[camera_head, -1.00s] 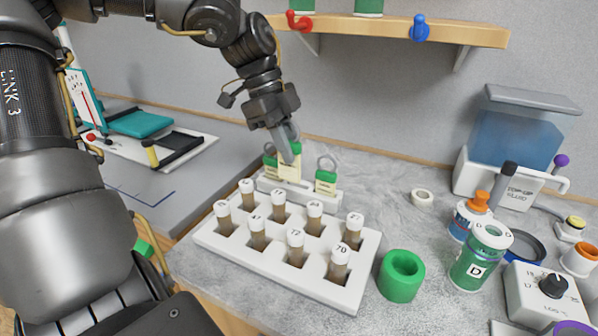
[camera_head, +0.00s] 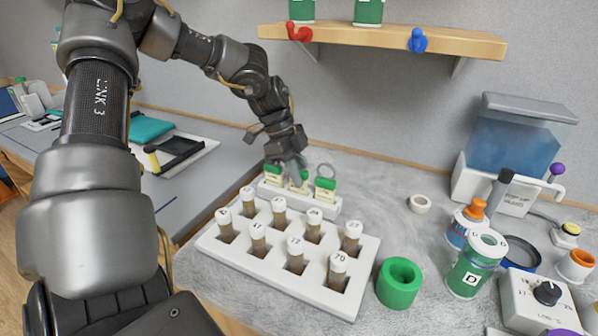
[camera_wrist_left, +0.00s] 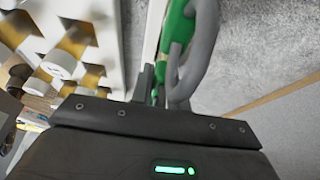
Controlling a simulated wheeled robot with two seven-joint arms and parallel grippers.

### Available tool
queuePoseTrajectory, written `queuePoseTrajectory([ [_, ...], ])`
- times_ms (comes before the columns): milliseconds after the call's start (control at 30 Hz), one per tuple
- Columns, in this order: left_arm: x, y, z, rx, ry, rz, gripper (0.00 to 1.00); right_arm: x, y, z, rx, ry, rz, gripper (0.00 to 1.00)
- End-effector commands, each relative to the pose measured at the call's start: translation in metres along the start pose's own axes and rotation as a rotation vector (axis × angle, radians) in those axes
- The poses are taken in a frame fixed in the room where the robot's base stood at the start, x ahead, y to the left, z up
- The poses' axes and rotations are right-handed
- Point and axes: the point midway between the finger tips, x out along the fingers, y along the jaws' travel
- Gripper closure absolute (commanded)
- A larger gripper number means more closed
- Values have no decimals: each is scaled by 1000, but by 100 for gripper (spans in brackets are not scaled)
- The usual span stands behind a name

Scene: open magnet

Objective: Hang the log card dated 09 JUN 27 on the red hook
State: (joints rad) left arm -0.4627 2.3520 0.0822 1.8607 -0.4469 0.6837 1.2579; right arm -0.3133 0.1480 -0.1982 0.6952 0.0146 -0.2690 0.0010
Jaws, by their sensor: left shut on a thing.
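My left gripper (camera_head: 294,170) is shut on the middle log card (camera_head: 301,184), a cream card with a green top, low at the white card stand (camera_head: 330,206). A left card (camera_head: 273,176) and a right card (camera_head: 325,189) stand on either side of it. The right card's grey ring shows above it. The dates are too small to read. In the left wrist view a green card top (camera_wrist_left: 178,35) with a grey ring is close in front of the fingers (camera_wrist_left: 157,88). The red hook (camera_head: 299,33) is under the wall shelf and bears nothing.
A blue hook (camera_head: 417,41) is on the same wooden shelf (camera_head: 362,36). A white rack (camera_head: 365,262) of numbered tubes stands in front of the card stand. The counter behind the rack is mostly clear.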

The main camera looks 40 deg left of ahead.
Motion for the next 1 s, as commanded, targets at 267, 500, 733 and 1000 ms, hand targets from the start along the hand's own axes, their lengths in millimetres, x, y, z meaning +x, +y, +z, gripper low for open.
queuePoseTrajectory([
  [267,2,0,0,1,1,0,100,0,-1,1,0,0,-1,64],
  [500,5,0,1,1,1,0,100,1,-2,-7,3,5,-3,64],
  [733,4,0,1,1,1,0,62,0,-3,-8,4,4,-4,64],
  [1000,4,0,2,1,0,0,62,-1,-4,-6,4,3,-4,64],
])
